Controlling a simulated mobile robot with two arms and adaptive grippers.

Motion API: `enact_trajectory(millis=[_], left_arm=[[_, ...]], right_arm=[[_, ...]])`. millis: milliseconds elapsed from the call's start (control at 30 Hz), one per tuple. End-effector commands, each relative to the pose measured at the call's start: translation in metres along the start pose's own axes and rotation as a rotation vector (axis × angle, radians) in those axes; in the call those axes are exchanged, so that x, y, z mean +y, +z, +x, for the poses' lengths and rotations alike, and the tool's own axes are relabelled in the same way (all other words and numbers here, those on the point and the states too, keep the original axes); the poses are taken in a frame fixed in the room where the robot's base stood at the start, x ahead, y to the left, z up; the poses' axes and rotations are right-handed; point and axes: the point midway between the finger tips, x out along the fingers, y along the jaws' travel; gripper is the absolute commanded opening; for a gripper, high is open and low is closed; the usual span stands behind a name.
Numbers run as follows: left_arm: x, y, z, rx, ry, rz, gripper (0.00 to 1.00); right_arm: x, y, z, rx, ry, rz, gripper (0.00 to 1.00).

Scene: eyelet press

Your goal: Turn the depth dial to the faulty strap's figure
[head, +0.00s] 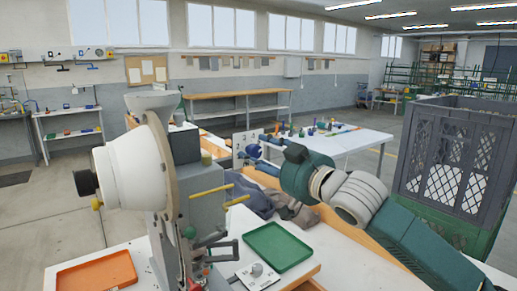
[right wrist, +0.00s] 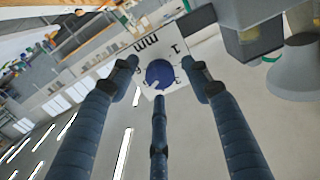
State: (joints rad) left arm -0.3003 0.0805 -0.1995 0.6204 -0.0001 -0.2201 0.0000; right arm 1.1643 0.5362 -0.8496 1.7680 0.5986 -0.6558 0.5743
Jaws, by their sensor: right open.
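The depth dial (right wrist: 159,72) is a round blue knob with a pale pointer mark, on a white plate (right wrist: 146,50) printed with "mm" and figures. A "1" is readable; the other figures are partly hidden or too small. In the head view the plate (head: 239,146) stands upright, with the blue dial (head: 253,150) in front of my right gripper (head: 268,143). In the right wrist view my right gripper (right wrist: 161,76) is open, its fingers spread around the dial's sides without visibly closing on it. My left gripper is not in view. I cannot identify the faulty strap.
A large press (head: 150,165) stands at the left. An orange tray (head: 97,273) and a green tray (head: 277,246) lie on the front bench. Grey cloth (head: 255,195) lies in a wooden box beneath my right arm. A dark crate (head: 455,150) stands close on the right.

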Motion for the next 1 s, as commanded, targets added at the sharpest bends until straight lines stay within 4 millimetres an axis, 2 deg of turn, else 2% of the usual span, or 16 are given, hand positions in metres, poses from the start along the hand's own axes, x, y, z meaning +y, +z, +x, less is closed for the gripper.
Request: enact_trajectory(millis=[133,400,633,1000], left_arm=[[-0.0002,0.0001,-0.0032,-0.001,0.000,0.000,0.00],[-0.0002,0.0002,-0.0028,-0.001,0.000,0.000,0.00],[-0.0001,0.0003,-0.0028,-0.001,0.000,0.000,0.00],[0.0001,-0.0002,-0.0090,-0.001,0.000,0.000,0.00]], right_arm=[[-0.0003,-0.0003,0.0089,0.000,0.000,-0.001,0.48],[-0.0002,0.0007,0.0098,0.000,0.000,-0.001,0.48],[0.0000,0.0006,0.0096,0.000,0.000,-0.001,0.03],[0.0001,-0.0004,0.0096,-0.002,0.000,-0.051,0.03]])
